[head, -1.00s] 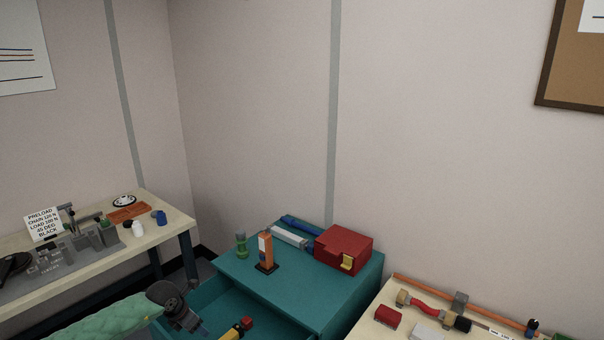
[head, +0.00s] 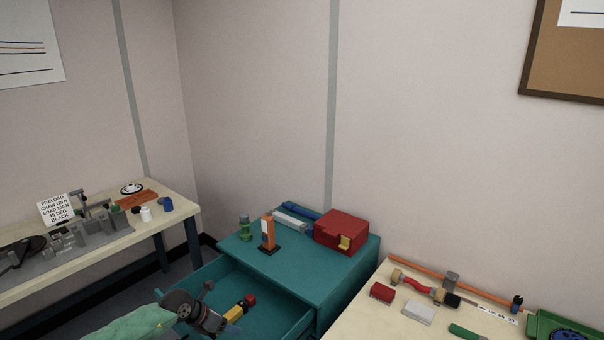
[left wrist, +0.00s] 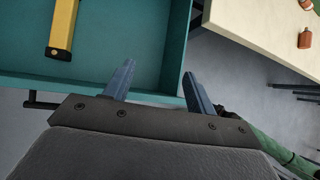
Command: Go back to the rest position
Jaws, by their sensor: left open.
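My left gripper (head: 220,310) is at the bottom of the head view, at the end of a green-sleeved arm, over the front left of the open teal drawer (head: 210,278). Its two blue-grey fingers also show in the left wrist view (left wrist: 158,72), spread apart with nothing between them. A yellow level-like tool (head: 236,309) with a red end lies in the drawer beside the gripper; it also shows in the left wrist view (left wrist: 62,28), apart from the fingers. My right gripper is not in view.
The teal cabinet top (head: 300,268) carries a red box (head: 340,228), an orange upright device (head: 268,234) and a green bottle-like item (head: 245,229). A bench (head: 90,258) with a fixture stands left. A cream table (head: 375,318) with several tools stands right.

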